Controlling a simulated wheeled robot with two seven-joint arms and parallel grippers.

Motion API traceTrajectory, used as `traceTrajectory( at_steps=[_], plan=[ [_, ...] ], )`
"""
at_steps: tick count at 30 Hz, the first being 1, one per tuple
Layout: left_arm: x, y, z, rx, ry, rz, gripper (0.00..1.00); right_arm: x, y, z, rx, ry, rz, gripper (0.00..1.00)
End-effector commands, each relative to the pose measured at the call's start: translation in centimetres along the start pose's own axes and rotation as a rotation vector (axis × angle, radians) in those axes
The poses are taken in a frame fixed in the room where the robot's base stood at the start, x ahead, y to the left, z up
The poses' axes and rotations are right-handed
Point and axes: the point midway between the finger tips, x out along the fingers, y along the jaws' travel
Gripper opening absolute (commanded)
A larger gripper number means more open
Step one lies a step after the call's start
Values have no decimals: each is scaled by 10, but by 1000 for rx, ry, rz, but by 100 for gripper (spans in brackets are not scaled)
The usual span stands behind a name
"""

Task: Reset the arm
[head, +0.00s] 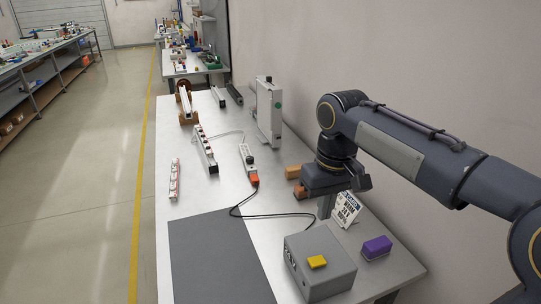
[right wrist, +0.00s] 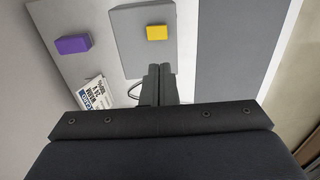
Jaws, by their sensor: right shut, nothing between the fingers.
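My right arm comes in from the right in the head view. Its gripper (head: 326,207) points down over the right part of the table, beside a white printed card (head: 346,209). In the right wrist view the two fingers (right wrist: 160,70) are together with nothing between them. The card also shows in the wrist view (right wrist: 95,93), left of the fingers. My left gripper is in neither view.
A grey box (head: 322,270) with a yellow block (head: 317,262) on top stands at the front, near a purple block (head: 376,248). Brown blocks (head: 293,171), a power strip (head: 248,160) and a white upright unit (head: 269,110) stand farther back. A dark mat (head: 215,260) is bare.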

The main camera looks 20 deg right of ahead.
Motion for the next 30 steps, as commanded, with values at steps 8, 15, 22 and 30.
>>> traceTrajectory(
  at_steps=[8,15,22,30],
  plan=[
    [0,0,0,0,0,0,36,10,0,47,24,96,-60,0],
    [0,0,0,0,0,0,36,58,-18,132,115,313,-209,0],
    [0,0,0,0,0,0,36,99,-39,170,196,452,-302,0],
    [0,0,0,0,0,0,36,106,-43,175,211,476,-317,0]
  ],
)
